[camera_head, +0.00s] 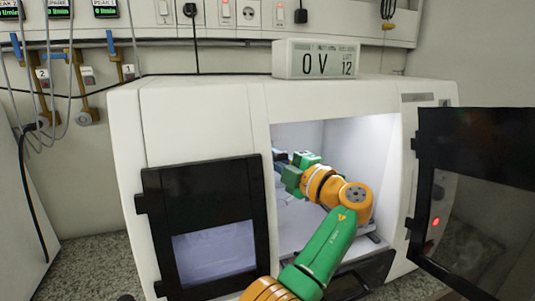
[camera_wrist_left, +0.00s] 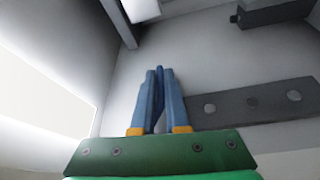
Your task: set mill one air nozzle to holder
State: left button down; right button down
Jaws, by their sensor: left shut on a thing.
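My left arm reaches through the open right doorway of the white mill cabinet (camera_head: 205,115). My left gripper (camera_head: 280,158) is inside the chamber, pointing left, partly hidden by its own green body. In the left wrist view, its blue fingers (camera_wrist_left: 160,76) are closed together on a thin dark blue piece (camera_wrist_left: 159,82), seemingly the air nozzle; most of it is hidden between the fingers. A dark grey bar with round discs (camera_wrist_left: 252,104) is on the chamber surface right of the fingers, apart from them in the picture; I cannot tell whether it is the holder. My right gripper is out of view.
The right black-framed door (camera_head: 480,150) stands open at the right. The left door (camera_head: 208,200) is shut. A display box (camera_head: 316,59) sits on top. Blue-and-yellow fittings with hoses (camera_head: 78,85), near tags 2 and 1, are on the wall at left. A dark block (camera_wrist_left: 275,12) is at the chamber's upper right.

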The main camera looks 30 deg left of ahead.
pick_arm(q)
jog(key=shift+d+f+m+h+p, duration=0.1)
jog(key=shift+f+m+h+p, duration=0.2)
jog(key=shift+f+h+p, duration=0.1)
jog(key=shift+s+f, duration=0.1)
jog(key=c, duration=0.9)
grip_release()
jog(key=shift+c, duration=0.2)
jog(key=b+v, duration=0.2)
jog(key=v, duration=0.5)
